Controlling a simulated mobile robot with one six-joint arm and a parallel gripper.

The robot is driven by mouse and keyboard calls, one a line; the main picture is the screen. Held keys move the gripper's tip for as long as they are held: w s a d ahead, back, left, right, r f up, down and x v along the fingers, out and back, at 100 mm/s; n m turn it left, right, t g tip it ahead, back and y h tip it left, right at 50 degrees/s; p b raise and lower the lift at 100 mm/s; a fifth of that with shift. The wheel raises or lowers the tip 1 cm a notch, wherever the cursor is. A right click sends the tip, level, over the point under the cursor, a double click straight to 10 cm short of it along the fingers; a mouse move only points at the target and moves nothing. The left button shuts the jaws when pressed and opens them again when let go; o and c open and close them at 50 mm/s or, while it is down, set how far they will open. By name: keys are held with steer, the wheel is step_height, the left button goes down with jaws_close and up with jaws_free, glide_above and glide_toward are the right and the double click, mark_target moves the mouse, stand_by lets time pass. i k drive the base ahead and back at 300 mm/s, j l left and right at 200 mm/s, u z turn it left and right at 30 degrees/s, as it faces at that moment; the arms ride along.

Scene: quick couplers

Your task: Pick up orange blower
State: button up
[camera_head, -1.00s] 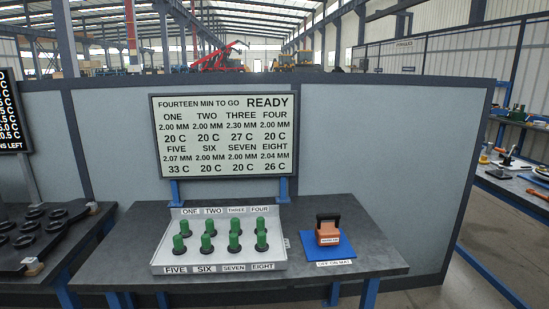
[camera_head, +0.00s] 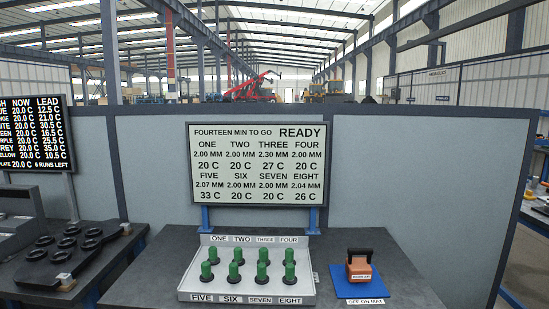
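The orange blower (camera_head: 360,269) has a black handle on top and a small label on its front. It stands upright on a blue mat (camera_head: 369,287) on the right part of the table. A label reading "OFF ON MAT" is at the mat's front edge. My gripper is not in view.
A white tray (camera_head: 308,292) with several green-topped couplers stands left of the mat, marked ONE to EIGHT. A display board (camera_head: 257,164) rises behind it. A dark rack with black rings (camera_head: 63,255) is at the left.

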mark_target(359, 270)
steer(key=i+u, duration=0.1)
steer(key=i, duration=0.35)
steer(key=i+l+u, duration=0.1)
steer(key=i, duration=0.35)
steer(key=i+l+u, duration=0.15)
steer(key=i, duration=0.3)
steer(key=i+l+u, duration=0.1)
steer(key=i+l, duration=0.2)
steer(key=i, duration=0.15)
